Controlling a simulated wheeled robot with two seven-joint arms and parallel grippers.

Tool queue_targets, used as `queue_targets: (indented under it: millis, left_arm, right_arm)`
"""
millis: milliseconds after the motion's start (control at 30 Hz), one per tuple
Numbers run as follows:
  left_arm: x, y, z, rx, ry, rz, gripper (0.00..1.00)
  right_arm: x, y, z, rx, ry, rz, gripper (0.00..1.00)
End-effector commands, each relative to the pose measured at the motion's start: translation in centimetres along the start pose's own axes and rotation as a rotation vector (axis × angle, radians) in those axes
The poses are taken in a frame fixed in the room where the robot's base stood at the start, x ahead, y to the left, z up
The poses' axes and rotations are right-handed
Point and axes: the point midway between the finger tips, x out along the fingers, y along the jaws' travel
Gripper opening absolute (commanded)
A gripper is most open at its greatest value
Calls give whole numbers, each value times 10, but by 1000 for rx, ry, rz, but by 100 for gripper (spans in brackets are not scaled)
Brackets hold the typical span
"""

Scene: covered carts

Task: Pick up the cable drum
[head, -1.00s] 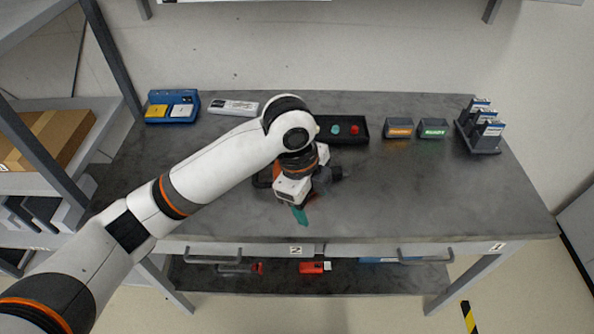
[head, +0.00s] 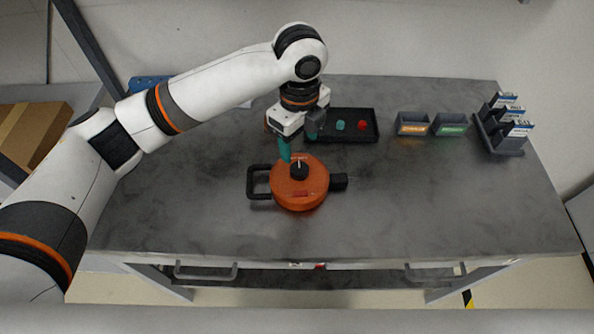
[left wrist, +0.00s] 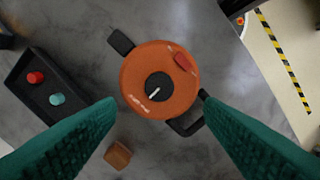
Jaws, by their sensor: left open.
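The cable drum (head: 309,191) is a round orange drum with a black centre knob, a black loop handle on its left and a black block on its right. It lies flat on the grey table. It also shows in the left wrist view (left wrist: 180,104), just beyond the fingers. My left gripper (head: 288,148) is open and empty above the table, at the drum's far edge in the head view. Its green fingers also show in the left wrist view (left wrist: 160,125), apart with the drum between and beyond their tips. My right gripper is not seen.
A black tray with a teal and a red button (head: 368,138) lies behind the drum. Two small bins (head: 413,131) and a dark rack (head: 497,143) stand at the back right. A small brown block (left wrist: 118,155) shows in the left wrist view. The table's front right is clear.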

Motion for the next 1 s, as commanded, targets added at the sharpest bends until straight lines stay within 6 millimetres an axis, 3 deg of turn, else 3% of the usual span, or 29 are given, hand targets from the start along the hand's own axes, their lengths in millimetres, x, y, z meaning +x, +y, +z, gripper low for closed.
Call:
queue_targets:
  millis: [100,233,433,700,1000]
  left_arm:
    - [20,-1,0,0,-1,-2,62]
    - [34,0,0,-1,-1,-1,62]
    - [49,1,-2,-1,-1,-3,62]
    - [86,3,-5,0,0,0,62]
    - [90,3,-5,1,0,2,59]
  right_arm:
    - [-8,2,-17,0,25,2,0]
    - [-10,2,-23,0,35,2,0]
    - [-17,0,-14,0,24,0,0]
    - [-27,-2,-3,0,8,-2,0]
    - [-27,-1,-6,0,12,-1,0]
